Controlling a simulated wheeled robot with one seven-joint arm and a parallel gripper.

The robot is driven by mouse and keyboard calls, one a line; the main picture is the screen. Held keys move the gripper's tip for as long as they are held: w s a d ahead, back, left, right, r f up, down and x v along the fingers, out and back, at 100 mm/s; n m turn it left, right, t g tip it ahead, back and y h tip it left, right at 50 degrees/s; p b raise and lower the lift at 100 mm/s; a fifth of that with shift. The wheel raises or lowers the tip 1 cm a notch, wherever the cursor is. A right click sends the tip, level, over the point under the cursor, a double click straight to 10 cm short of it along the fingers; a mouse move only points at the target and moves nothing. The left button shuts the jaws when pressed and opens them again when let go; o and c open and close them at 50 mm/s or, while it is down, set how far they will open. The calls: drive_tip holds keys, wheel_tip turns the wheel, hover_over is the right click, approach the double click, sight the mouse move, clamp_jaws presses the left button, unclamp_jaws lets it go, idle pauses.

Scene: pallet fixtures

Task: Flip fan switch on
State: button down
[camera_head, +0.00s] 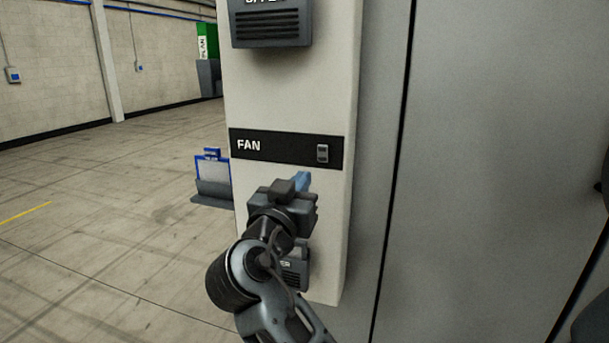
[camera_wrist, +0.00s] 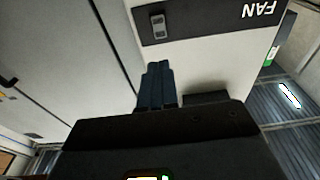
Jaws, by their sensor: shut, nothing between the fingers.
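The fan switch (camera_head: 322,153) is a small grey rocker at the right end of a black strip labelled FAN (camera_head: 285,148) on a pale panel. In the wrist view the switch (camera_wrist: 157,25) shows near the top, on the black strip with upside-down lettering. My gripper (camera_head: 303,179) is just below the strip, a little left of and below the switch in the head view. Its blue fingers (camera_wrist: 157,84) are together and empty, pointing toward the strip. They appear apart from the switch. I cannot tell which way the rocker is set.
A dark vented box (camera_head: 271,24) is fixed on the panel above the strip. Another dark box (camera_head: 295,272) is below, partly hidden by my arm. A large grey cabinet side (camera_head: 480,170) is to the right. Open floor (camera_head: 100,210) lies to the left.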

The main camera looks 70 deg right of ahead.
drive_tip(key=p, duration=0.3)
approach(322, 147)
drive_tip(key=d, duration=0.5)
drive_tip(key=shift+w+d+r, duration=0.1)
drive_tip(key=shift+d+r, duration=0.1)
drive_tip(key=shift+r, duration=0.2)
drive_tip(key=shift+w+d, duration=0.1)
drive_tip(key=shift+d, duration=0.6)
